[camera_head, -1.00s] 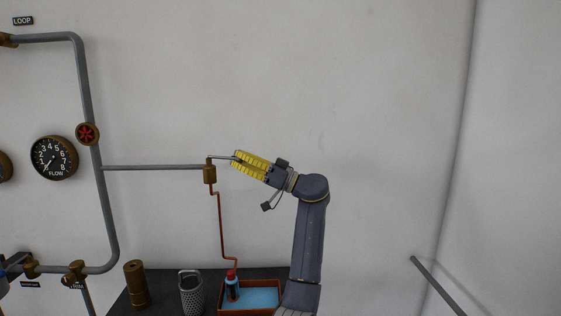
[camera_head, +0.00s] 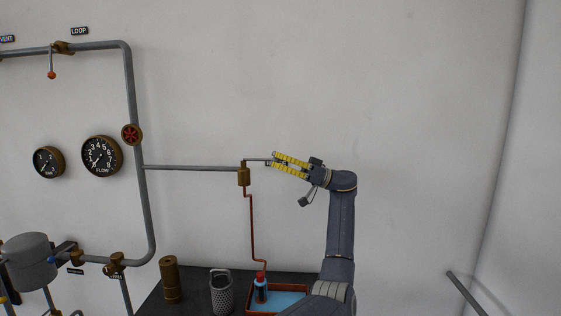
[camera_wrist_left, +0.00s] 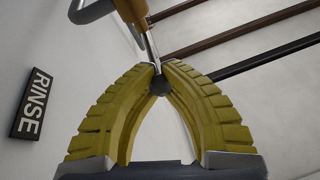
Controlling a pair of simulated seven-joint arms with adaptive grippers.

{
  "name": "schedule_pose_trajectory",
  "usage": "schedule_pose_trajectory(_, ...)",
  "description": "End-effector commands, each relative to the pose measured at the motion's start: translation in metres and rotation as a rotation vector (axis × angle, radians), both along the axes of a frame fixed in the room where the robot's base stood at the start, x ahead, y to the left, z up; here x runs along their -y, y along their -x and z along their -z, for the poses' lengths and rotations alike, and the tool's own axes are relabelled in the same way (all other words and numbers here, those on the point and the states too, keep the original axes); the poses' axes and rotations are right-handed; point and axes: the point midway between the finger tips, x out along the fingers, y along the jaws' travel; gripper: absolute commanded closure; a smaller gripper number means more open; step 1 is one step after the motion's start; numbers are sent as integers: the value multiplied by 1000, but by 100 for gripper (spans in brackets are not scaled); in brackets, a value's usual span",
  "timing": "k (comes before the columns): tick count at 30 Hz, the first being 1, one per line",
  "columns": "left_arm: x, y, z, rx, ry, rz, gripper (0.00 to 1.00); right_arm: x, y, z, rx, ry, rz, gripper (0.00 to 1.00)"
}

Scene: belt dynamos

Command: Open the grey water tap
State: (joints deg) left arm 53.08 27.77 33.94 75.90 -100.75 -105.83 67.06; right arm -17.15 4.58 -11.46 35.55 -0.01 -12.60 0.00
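The tap (camera_head: 243,177) is a small brass body on the wall at the end of a thin grey pipe. A thin metal lever reaches right from its top to my left gripper (camera_head: 274,159). In the left wrist view the lever ends in a grey ball (camera_wrist_left: 159,86). The yellow fingertips of my left gripper (camera_wrist_left: 160,70) close in on both sides of this ball and seem to touch it. A black RINSE plate (camera_wrist_left: 33,104) is on the wall beside the fingers. My right gripper is out of view.
A copper pipe (camera_head: 252,225) runs down from the tap to a red-rimmed blue tray (camera_head: 290,312) with a bottle (camera_head: 261,288). A perforated holder (camera_head: 221,294) and brass cylinder (camera_head: 170,279) stand left. A red valve (camera_head: 132,134) and gauges are further left. The wall right is clear.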

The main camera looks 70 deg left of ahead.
Motion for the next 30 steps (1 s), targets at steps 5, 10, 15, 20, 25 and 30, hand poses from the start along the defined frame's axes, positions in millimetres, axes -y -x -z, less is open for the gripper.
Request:
schedule_pose_trajectory(5,-1,-1,-2,-2,-2,7,100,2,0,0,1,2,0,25)
schedule_pose_trajectory(10,-1,-1,-2,-2,-3,7,81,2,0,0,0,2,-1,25)
schedule_pose_trajectory(15,-1,-1,-1,-1,-1,5,61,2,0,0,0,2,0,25)
schedule_pose_trajectory(20,-1,-1,-1,-1,-1,5,55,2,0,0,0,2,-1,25)
schedule_pose_trajectory(25,0,-2,0,0,0,5,55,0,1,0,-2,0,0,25)
schedule_pose_trajectory(30,4,-14,5,-1,2,6,55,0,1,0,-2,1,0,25)
